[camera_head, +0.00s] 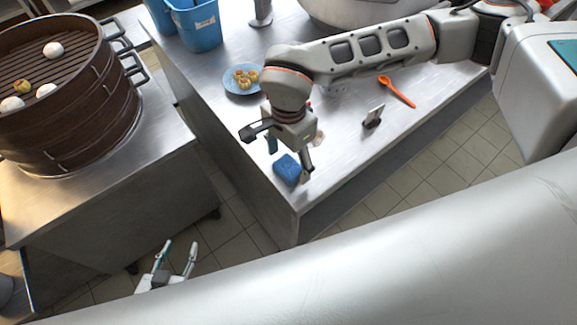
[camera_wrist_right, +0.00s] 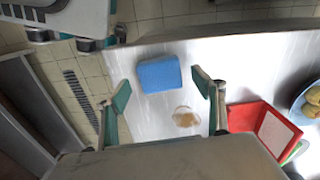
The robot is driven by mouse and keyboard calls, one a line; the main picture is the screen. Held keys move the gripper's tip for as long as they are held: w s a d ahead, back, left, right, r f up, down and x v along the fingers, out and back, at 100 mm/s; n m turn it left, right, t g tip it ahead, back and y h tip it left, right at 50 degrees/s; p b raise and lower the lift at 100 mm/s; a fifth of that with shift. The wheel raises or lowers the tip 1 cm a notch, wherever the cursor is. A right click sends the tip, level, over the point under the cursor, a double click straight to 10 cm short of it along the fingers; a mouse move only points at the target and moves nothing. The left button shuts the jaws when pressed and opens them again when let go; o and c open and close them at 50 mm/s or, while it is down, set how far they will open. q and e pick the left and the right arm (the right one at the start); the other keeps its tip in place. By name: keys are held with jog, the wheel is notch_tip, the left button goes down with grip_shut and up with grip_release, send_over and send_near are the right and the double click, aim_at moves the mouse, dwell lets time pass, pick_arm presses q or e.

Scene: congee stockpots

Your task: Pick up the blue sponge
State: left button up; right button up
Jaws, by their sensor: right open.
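The blue sponge (camera_head: 288,169) lies on the steel table near its front corner. In the right wrist view the sponge (camera_wrist_right: 158,73) lies ahead of my right gripper (camera_wrist_right: 162,90), roughly in line with the gap between its open fingers. In the head view my right gripper (camera_head: 290,153) is over the table right by the sponge, and its fingers partly overlap the sponge's edge. The gripper holds nothing, and I see no contact for sure. My left gripper (camera_head: 178,252) is open and empty, low at the bottom left, away from the table.
A blue plate with dumplings (camera_head: 243,92), an orange spoon (camera_head: 397,91) and a small dark-and-silver holder (camera_head: 374,116) are on the table. A small clear bowl (camera_wrist_right: 185,117) and a red object (camera_wrist_right: 245,117) lie near my right fingers. A brown steamer (camera_head: 70,110) stands left.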

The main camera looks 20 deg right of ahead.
aim_at(288, 165)
jog(key=shift+f, duration=0.5)
jog(key=c, duration=1.1)
jog(key=shift+r, duration=0.2)
notch_tip(288, 165, up, 20)
jog(key=shift+b, duration=0.45)
jog(key=shift+o, duration=0.2)
jog(key=shift+f, duration=0.15)
